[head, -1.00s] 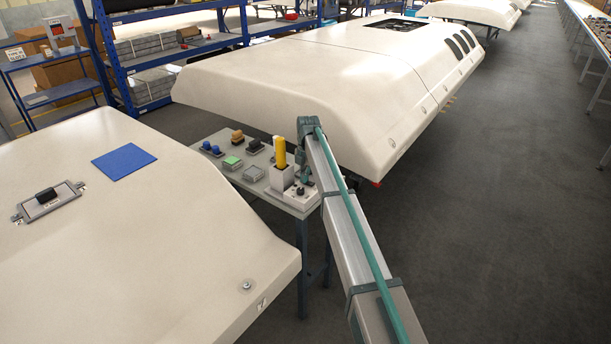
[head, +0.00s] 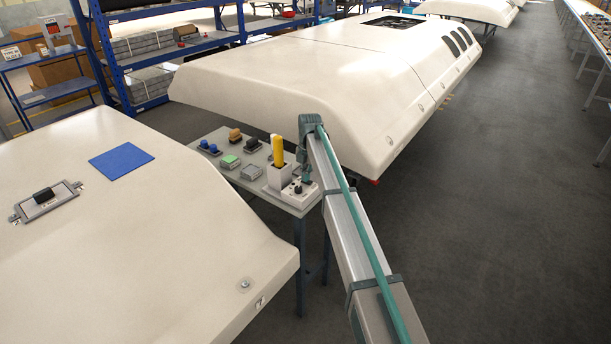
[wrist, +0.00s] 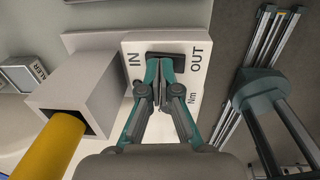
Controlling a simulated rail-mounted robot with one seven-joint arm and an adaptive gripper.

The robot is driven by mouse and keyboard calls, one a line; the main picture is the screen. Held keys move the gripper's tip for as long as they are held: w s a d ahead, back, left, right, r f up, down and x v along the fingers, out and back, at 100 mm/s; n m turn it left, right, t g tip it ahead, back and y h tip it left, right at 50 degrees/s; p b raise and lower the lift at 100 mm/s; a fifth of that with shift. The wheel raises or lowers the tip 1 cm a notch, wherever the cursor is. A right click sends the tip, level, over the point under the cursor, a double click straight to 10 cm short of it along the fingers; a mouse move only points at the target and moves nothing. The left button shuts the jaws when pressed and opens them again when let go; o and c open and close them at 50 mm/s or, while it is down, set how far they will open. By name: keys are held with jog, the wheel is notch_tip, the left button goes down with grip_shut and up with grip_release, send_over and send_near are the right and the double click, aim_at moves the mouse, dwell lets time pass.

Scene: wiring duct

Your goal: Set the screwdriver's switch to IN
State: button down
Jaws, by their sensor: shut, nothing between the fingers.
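The switch plate (wrist: 192,90) is a pale box marked IN on the left and OUT on the right. Its dark switch (wrist: 178,55) lies between the two words, partly hidden by my fingers, so I cannot tell its setting. My gripper (wrist: 159,72) is shut and empty, its teal fingertips at the switch's near edge; contact is unclear. The yellow screwdriver (wrist: 48,148) stands in a square grey holder (wrist: 85,88) left of the plate. In the head view the screwdriver (head: 278,151) stands beside the switch box (head: 301,200), with my gripper (head: 306,174) over it.
The small grey table (head: 225,172) also bears a green button (head: 230,160), blue knobs (head: 208,148) and other controls. A large white shell (head: 300,80) stands close behind it, and another (head: 150,240) in front at left. Open floor (head: 500,200) lies to the right.

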notch_tip(320, 180, up, 14)
jog(key=w+a, duration=0.1)
jog(key=a, duration=0.1)
jog(key=shift+b, duration=0.45)
jog(key=shift+f, duration=0.1)
jog(key=s+d+f+m, duration=0.9)
jog(key=s+d+f, duration=0.1)
jog(key=s+f, duration=0.35)
jog(key=s+d+f+m, duration=0.9)
jog(key=s+d+f, duration=0.25)
jog(key=f, duration=0.25)
jog(key=s+d+f+m, duration=0.35)
jog(key=s+m, duration=0.25)
jog(key=s, duration=0.4)
jog(key=s+d+f+m, duration=0.35)
jog(key=s+m, duration=0.25)
jog(key=s, duration=0.5)
jog(key=s+f+g, duration=0.3)
jog(key=s+f, duration=0.6)
jog(key=s, duration=0.5)
jog(key=s+f+g, duration=0.4)
jog(key=s+f, duration=0.5)
jog(key=s, duration=0.5)
jog(key=shift+a+f+h, duration=0.2)
jog(key=shift+f+h, duration=0.05)
jog(key=shift+h, duration=0.05)
